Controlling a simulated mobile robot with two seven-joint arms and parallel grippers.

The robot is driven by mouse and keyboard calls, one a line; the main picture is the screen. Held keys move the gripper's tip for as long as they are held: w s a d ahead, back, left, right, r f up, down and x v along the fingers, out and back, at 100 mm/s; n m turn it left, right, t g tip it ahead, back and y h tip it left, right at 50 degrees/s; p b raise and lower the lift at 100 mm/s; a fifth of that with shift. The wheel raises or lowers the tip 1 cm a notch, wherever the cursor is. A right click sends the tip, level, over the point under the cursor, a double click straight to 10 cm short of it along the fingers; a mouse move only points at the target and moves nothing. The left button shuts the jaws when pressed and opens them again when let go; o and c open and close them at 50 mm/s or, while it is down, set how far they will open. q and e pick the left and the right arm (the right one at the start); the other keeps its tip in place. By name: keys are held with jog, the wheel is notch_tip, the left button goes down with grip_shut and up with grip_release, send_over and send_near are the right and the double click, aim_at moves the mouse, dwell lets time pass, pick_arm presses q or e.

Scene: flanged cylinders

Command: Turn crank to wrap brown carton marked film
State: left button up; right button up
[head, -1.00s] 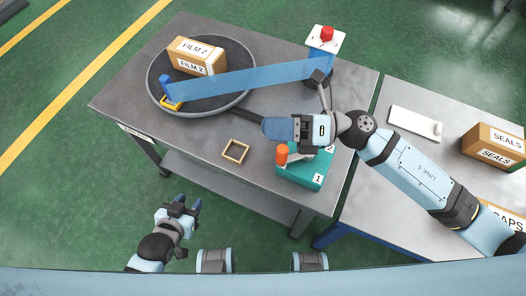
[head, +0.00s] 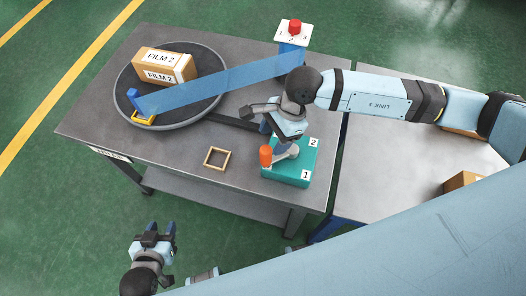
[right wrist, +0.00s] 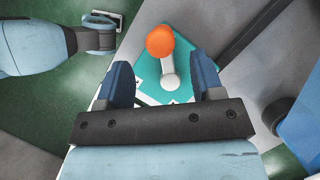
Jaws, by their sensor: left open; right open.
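The brown carton marked FILM 2 (head: 165,66) stands on the round dark turntable (head: 200,112). A translucent blue film strip (head: 215,85) stretches from a blue and yellow clamp (head: 140,108) on the turntable to the post at the back. The crank's orange knob (head: 265,156) stands on the teal crank box (head: 290,172) marked 1 and 2. In the right wrist view, the orange knob (right wrist: 160,41) and its pale arm show ahead of my open right gripper (right wrist: 164,80), between its fingers but apart from them. My open left gripper (head: 161,229) is off the table's front left, empty.
A white box with a red button (head: 294,29) tops the post at the back. An empty wooden frame (head: 217,158) lies left of the crank box. A second table (head: 380,180) stands at right, with cartons (head: 462,181) partly hidden by my arm.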

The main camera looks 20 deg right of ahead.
aim_at(268, 148)
jog(key=x, duration=0.7)
jog(key=shift+a+f+p, duration=0.1)
jog(key=shift+f+p, duration=0.05)
jog(key=shift+p, duration=0.15)
grip_shut()
